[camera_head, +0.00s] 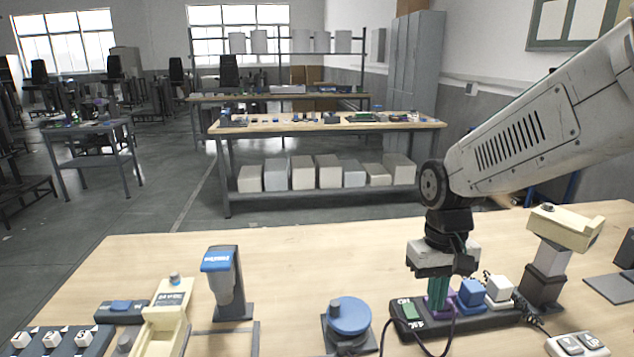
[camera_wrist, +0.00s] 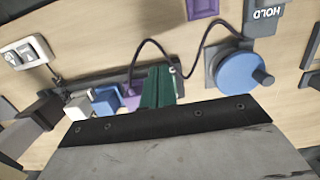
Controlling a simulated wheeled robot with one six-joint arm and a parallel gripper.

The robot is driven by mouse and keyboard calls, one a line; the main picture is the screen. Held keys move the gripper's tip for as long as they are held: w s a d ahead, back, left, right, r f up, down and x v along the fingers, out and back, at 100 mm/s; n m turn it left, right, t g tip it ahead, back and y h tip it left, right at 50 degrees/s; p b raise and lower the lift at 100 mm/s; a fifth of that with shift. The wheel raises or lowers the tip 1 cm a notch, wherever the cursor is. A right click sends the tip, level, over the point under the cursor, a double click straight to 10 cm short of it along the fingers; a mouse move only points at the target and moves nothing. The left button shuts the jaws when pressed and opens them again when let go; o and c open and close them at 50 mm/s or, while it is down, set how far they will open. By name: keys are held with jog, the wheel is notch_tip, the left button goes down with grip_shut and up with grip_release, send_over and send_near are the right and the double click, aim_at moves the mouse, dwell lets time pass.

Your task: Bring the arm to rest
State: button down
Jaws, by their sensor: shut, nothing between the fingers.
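My arm reaches in from the right in the head view, with my gripper (camera_head: 438,303) pointing down over the workbench (camera_head: 300,260). Its green fingers are shut with nothing between them. They are just above or beside a purple plug (camera_head: 447,303) on a dark power strip (camera_head: 470,325); contact cannot be told. In the wrist view the shut fingers (camera_wrist: 157,75) stand beside the purple plug (camera_wrist: 131,97), and the gripper body hides part of the strip.
Blue (camera_head: 470,294) and white (camera_head: 499,290) plugs sit beside the purple one. A blue round knob (camera_head: 349,316) and a blue-topped stand (camera_head: 222,275) are left. A cream-topped device (camera_head: 563,228) stands right. A black cable loops in front. The bench's back middle is clear.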

jog(key=s+d+r+t, duration=0.1)
jog(key=s+r, duration=0.3)
jog(key=s, duration=0.4)
jog(key=s+d+r+m+t, duration=0.1)
jog(key=s+r, duration=0.3)
jog(key=s, duration=0.5)
jog(key=shift+d+r+t, duration=0.3)
jog(key=shift+d+r, duration=0.05)
jog(key=shift+d, duration=0.4)
